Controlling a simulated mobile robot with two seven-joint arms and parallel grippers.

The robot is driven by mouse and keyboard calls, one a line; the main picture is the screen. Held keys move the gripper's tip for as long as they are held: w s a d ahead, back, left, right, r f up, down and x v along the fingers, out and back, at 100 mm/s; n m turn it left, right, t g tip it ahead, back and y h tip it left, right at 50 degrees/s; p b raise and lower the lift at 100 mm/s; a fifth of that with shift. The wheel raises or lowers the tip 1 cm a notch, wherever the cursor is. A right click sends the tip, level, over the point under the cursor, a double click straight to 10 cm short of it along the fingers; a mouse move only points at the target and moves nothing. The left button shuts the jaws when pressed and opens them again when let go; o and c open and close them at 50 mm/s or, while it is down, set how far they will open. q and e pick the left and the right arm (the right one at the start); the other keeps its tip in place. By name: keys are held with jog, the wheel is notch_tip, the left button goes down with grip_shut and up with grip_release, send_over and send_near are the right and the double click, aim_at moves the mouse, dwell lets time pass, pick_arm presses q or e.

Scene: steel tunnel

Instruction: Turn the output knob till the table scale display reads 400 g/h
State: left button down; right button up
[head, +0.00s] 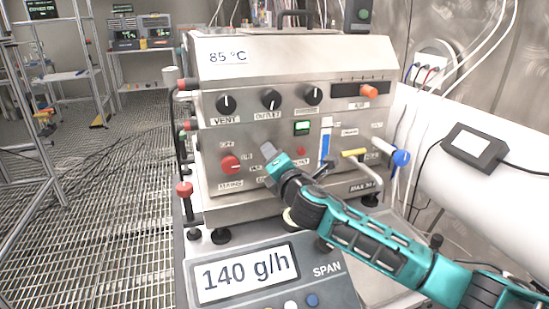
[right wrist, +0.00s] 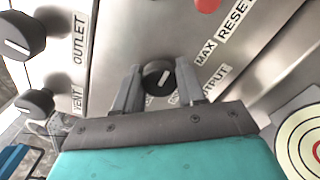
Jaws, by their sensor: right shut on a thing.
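The table scale (head: 345,285) stands in front of the steel machine, and its display (head: 247,272) reads 140 g/h. My right gripper (head: 268,152) reaches to the machine's front panel and hides the knob there in the head view. In the right wrist view, its fingers (right wrist: 158,88) are shut on a black knob (right wrist: 158,72) with a white pointer line. The OUTPUT label (right wrist: 211,84) is beside this knob. My left gripper is not in view.
A white pipe (head: 505,215) runs along the right. Open grating floor (head: 90,190) lies left.

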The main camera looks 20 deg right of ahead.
jog(key=o, duration=1.1)
jog(key=shift+c, duration=0.2)
jog(key=shift+s, duration=0.15)
jog(key=s, duration=1.2)
jog(key=shift+s+d, duration=0.25)
jog(key=shift+s, duration=0.05)
jog(key=shift+s, duration=0.1)
